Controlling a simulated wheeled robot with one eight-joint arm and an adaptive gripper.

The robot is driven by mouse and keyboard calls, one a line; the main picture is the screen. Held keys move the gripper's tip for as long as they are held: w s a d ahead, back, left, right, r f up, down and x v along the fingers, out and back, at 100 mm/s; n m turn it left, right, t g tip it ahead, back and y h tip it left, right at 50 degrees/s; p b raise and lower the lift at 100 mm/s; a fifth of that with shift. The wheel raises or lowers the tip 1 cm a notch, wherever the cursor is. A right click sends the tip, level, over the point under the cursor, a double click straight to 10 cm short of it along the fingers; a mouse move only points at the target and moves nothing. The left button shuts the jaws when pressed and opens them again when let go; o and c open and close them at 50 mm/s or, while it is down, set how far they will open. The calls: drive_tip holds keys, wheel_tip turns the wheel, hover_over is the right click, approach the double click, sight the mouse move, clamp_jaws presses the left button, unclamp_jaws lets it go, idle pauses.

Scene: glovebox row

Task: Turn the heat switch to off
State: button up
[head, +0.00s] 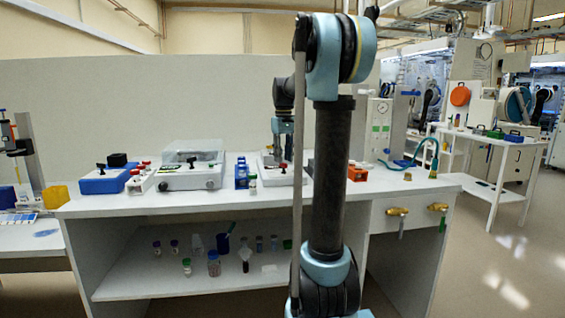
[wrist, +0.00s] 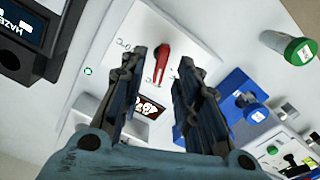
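The switch is a red lever (wrist: 163,59) on a pale panel (wrist: 190,40) in the wrist view. Small markings sit beside it, too small to read. I cannot tell from them which setting it points to. A small dark display with light digits (wrist: 148,106) lies below it, between my fingers. My gripper (wrist: 163,56) is open, its two dark fingers on either side of the lever with gaps visible to both. I cannot tell how far above the panel the fingertips are.
In the wrist view, a green-capped vial (wrist: 300,51) and a blue block (wrist: 240,95) stand to the right, a dark labelled box (wrist: 25,35) at upper left. The white bench (head: 130,203) carries a clear-lidded device (head: 190,172) and a blue-based device (head: 105,181).

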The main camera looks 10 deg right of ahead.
wheel_tip(320, 180, up, 10)
idle(0.4)
drive_tip(key=shift+f, duration=0.1)
drive_tip(key=s+f+m+t, duration=0.2)
drive_tip(key=s+f+m, duration=0.2)
drive_tip(key=s+f, duration=3)
wheel_tip(320, 180, up, 39)
drive_tip(key=n+g, duration=0.2)
drive_tip(key=n, duration=0.2)
hover_over(283, 165)
drive_tip(key=w, duration=0.1)
wheel_tip(283, 165, down, 17)
drive_tip(key=shift+d+r, duration=0.1)
drive_tip(key=shift+d, duration=0.05)
